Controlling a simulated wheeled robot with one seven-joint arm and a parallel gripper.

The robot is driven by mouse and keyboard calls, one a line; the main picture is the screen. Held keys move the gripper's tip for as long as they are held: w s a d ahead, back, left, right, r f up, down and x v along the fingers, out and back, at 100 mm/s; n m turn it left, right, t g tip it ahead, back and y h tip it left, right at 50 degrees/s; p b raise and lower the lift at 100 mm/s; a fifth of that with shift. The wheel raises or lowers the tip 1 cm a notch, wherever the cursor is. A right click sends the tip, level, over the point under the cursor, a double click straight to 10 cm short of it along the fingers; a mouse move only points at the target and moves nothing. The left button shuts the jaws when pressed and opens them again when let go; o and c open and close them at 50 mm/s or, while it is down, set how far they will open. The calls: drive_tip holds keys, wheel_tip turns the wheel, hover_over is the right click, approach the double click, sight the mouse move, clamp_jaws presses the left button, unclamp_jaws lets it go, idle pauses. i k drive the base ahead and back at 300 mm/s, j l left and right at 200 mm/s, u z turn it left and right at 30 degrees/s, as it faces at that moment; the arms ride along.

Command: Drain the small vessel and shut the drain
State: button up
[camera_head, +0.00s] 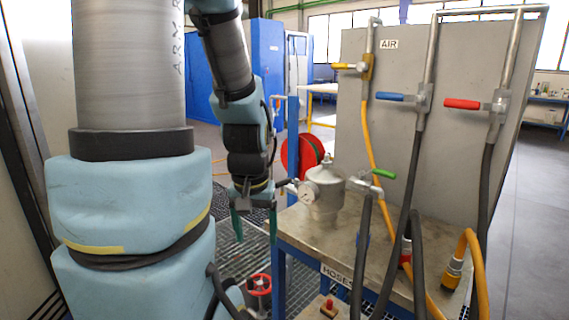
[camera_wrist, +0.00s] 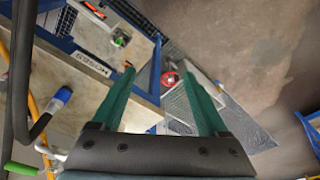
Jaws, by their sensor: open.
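The small metal vessel (camera_head: 327,200) stands upright on the bench and carries a round gauge (camera_head: 308,192). A valve with a green lever (camera_head: 383,174) is at its right side; the lever also shows in the wrist view (camera_wrist: 20,168). A dark handle (camera_head: 284,183) shows at the vessel's left side, close to my gripper. I cannot tell which fitting is the drain. My gripper (camera_head: 255,236) points down left of the bench, its green fingers apart and empty. The wrist view shows the fingers (camera_wrist: 159,74) spread with nothing between them.
The bench (camera_head: 290,222) is labelled HOSES. Behind it, a grey panel (camera_head: 450,75) carries yellow, blue and red valve levers, with hoses hanging down at right. A red handwheel (camera_head: 258,285) sits low by the bench. A red reel (camera_head: 300,155) stands behind. A red button box (camera_head: 329,307) is low in front.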

sight(283, 183)
drive_tip(key=j+u, duration=0.45)
drive_tip(key=u, duration=0.25)
drive_tip(key=i+j+u, duration=0.1)
drive_tip(key=u, duration=0.25)
drive_tip(key=j, duration=0.1)
